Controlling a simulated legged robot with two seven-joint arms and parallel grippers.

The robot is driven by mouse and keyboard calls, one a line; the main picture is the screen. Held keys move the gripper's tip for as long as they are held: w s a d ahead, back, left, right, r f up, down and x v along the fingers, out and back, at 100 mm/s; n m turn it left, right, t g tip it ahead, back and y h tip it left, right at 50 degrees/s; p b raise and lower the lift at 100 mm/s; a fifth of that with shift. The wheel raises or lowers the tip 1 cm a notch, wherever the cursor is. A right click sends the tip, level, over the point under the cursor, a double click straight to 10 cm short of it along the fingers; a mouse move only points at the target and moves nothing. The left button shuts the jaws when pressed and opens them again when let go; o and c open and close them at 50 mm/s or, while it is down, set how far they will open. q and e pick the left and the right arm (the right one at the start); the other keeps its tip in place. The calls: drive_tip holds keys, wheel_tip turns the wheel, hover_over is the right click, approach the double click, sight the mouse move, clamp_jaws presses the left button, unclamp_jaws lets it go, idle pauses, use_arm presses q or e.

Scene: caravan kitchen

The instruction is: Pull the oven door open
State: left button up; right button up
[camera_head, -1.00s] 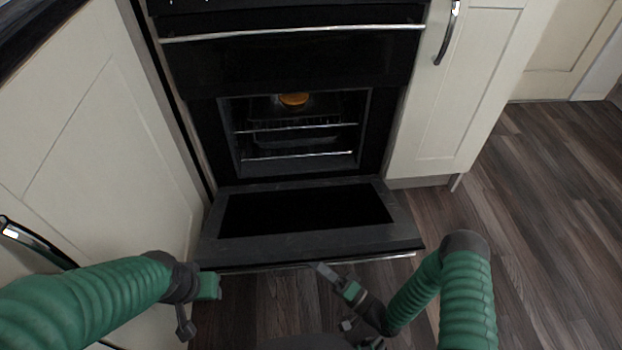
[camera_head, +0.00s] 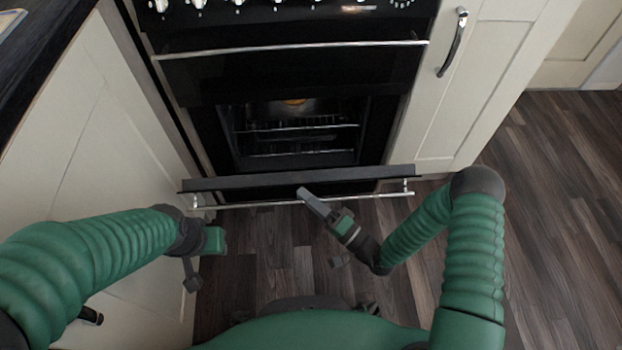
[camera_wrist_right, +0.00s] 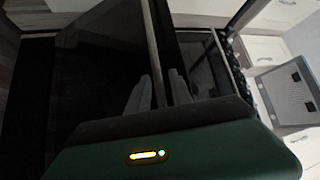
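The black oven door (camera_head: 265,184) is partly open and tilted out below the oven cavity. Its silver handle bar (camera_head: 255,204) runs along the top front edge. My right gripper (camera_head: 304,194) is at the middle of this bar. In the right wrist view, the bar (camera_wrist_right: 152,40) runs between its two pale fingers (camera_wrist_right: 158,88). The fingers stand a little apart, and I cannot tell whether they clamp the bar.
The lit oven cavity (camera_head: 295,130) holds wire racks. An upper door with its own bar (camera_head: 290,49) sits above, under the knobs. Cream cabinets stand close at left (camera_head: 90,170) and right (camera_head: 460,110). The wood floor (camera_head: 560,220) is clear at right.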

drive_tip(key=shift+w+a+r, duration=0.1)
drive_tip(key=shift+r, duration=0.15)
drive_tip(key=shift+r, duration=0.1)
drive_tip(key=b+v, duration=0.1)
drive_tip(key=v, duration=1.8)
drive_tip(key=shift+f, duration=0.25)
idle(0.6)
